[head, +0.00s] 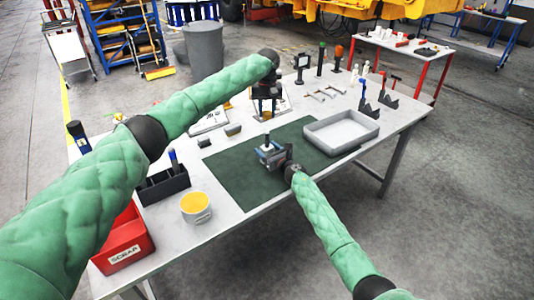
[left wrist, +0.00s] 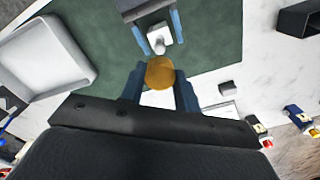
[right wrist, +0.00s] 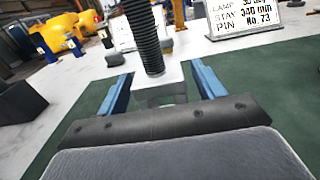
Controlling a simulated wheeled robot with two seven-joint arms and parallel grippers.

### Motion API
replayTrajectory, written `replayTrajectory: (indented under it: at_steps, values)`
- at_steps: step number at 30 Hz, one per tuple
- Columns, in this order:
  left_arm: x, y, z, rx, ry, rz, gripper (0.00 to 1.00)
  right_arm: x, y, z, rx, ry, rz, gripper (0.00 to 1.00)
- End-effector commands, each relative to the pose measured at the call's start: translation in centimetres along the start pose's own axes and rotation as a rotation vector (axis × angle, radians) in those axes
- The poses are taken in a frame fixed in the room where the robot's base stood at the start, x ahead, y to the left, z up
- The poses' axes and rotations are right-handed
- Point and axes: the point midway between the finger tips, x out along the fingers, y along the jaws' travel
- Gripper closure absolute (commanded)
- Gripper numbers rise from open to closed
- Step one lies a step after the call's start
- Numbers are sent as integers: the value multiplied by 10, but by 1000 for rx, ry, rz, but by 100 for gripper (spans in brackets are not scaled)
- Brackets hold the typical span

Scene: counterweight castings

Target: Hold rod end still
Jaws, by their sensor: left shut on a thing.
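The rod end is a pale grey piece with a dark threaded rod (right wrist: 143,35) standing upright on it, at the mat's middle. Its light top (head: 266,141) shows in the head view and again in the left wrist view (left wrist: 158,38). My right gripper (head: 270,157) has its blue fingers apart on either side of the pale block (right wrist: 160,92); a gap shows beside it. My left gripper (left wrist: 160,88) is shut on a round brass-coloured piece (left wrist: 160,72), held above the table just beyond the rod end. In the head view my left wrist partly hides that piece.
A grey tray (head: 341,141) sits at the mat's right. A dark green mat (head: 235,173) lies beneath. A lettered sign (right wrist: 244,14) stands behind. A black holder (head: 162,187), yellow-topped tub (head: 195,207) and red bin (head: 124,243) are at left. The mat's front left is clear.

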Motion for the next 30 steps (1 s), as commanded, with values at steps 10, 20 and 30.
replayTrajectory:
  at_steps: [10, 20, 30]
  values:
    - [0, 0, 0, 0, 0, 0, 91, 0, 0, 0, 0, 0, 0, 96]
    - [28, 0, 1, 0, -1, 0, 91, 0, 0, 0, 0, 0, -1, 96]
    - [49, 0, 1, 0, 1, 0, 91, 0, -1, 0, 0, 0, -1, 96]
